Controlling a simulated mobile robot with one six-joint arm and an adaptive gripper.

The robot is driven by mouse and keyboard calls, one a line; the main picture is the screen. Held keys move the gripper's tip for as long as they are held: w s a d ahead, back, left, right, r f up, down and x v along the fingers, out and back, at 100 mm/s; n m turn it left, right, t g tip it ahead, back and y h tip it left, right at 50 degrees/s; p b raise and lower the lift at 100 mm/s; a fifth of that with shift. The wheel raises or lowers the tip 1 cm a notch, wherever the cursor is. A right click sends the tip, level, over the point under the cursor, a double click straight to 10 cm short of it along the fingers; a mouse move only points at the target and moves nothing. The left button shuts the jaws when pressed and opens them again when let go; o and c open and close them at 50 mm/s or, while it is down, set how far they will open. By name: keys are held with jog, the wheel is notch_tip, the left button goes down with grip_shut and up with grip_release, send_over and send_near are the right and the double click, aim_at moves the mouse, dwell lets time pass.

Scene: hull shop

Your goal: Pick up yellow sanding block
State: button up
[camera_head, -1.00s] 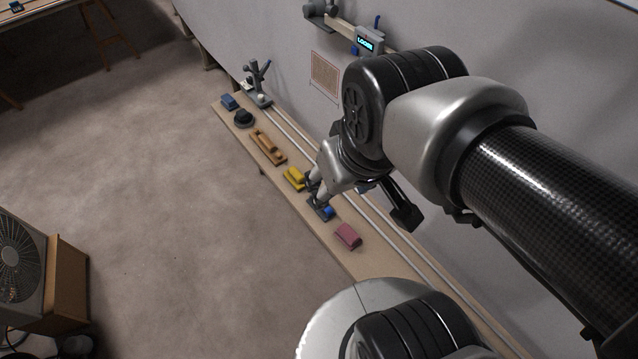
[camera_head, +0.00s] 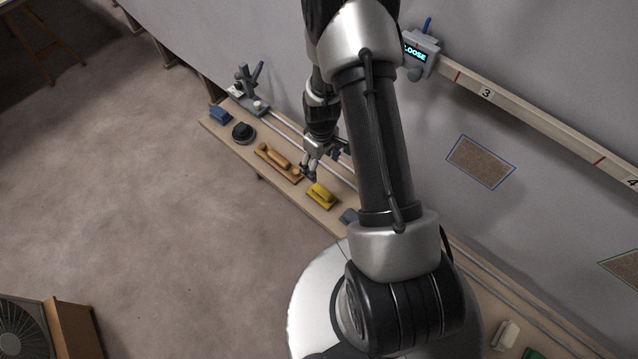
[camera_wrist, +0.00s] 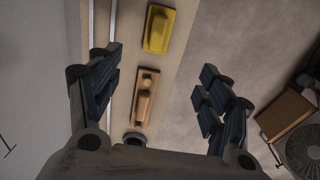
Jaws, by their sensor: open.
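The yellow sanding block (camera_head: 321,196) lies on the narrow wooden bench (camera_head: 222,128), between a wooden hand plane and a grey-blue block. In the wrist view the yellow block (camera_wrist: 159,28) sits at the top, ahead of my fingers and left of centre. My gripper (camera_head: 310,172) hangs over the bench just up and left of the yellow block in the head view. In the wrist view my gripper (camera_wrist: 155,92) is open and empty, its fingers wide apart on either side of the bench strip. The block is fully visible and apart from the fingers.
The wooden hand plane (camera_head: 278,162) lies beside the yellow block, with a black round tool (camera_head: 243,132) and a blue block (camera_head: 220,115) further along. A grey-blue block (camera_head: 349,216) is partly hidden by my arm. Rails (camera_head: 285,133) run along the wall.

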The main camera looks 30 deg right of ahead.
jog(key=b, duration=0.4)
send_near(322, 190)
jog(key=f, duration=0.5)
jog(key=shift+s+a, duration=0.2)
jog(key=shift+a, duration=0.1)
jog(key=f, duration=0.2)
jog(key=f+b, duration=0.1)
jog(key=f, duration=0.2)
jog(key=shift+w+d+f+b, duration=0.2)
jog(key=shift+d+f+b, duration=0.05)
jog(key=shift+f+b, duration=0.15)
jog(key=shift+r, duration=0.1)
jog(key=shift+c, duration=0.3)
jog(key=c, duration=1.1)
